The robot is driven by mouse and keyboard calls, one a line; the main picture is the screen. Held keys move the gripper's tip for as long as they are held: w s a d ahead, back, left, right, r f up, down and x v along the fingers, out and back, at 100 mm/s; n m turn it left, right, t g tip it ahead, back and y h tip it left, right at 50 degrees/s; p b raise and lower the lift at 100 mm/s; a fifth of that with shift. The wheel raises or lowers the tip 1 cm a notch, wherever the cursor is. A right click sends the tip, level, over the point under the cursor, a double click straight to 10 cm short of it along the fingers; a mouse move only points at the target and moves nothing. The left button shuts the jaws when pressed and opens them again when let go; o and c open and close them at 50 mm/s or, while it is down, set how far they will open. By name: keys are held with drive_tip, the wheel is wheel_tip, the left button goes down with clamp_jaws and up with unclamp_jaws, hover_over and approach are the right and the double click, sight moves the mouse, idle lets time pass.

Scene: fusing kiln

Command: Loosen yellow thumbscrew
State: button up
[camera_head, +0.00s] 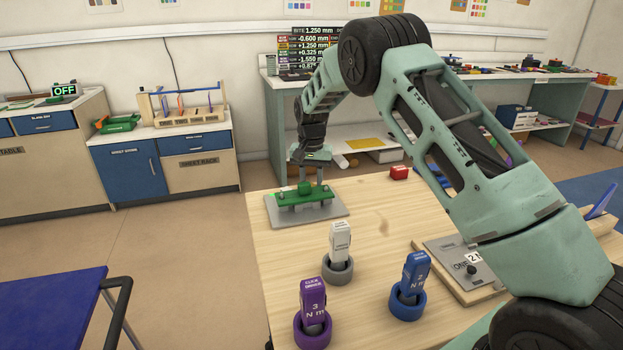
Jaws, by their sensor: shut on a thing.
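A green bar fixture (287,198) stands on a grey plate (335,211) at the far left corner of the wooden table. A green rounded knob (305,188) sits at the middle of the bar. My gripper (311,178) points down at this fixture, its fingers reaching the bar just behind the knob. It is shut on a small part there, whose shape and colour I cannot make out. No yellow thumbscrew can be picked out; fingers and knob may hide it.
White (340,241), blue (415,273) and purple (313,300) click drivers stand in ring holders on the wooden table (385,226). A red block (399,172) lies near the back edge. A grey plate (466,262) on a board lies right. A screen (318,50) reads "BITE 1.250 mm".

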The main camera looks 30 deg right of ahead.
drive_tip(key=n+p, duration=0.2)
drive_tip(key=n, duration=0.4)
drive_tip(key=shift+r, duration=0.1)
drive_tip(key=n+p, duration=0.1)
drive_tip(key=n, duration=0.4)
drive_tip(key=shift+a+n+p, duration=0.2)
drive_tip(key=shift+n+p, duration=0.15)
drive_tip(key=shift+n, duration=0.05)
drive_tip(key=o, duration=0.7)
wheel_tip(320, 180, up, 17)
drive_tip(key=b, duration=0.1)
drive_tip(key=shift+o, duration=0.3)
drive_tip(key=shift+r, duration=0.1)
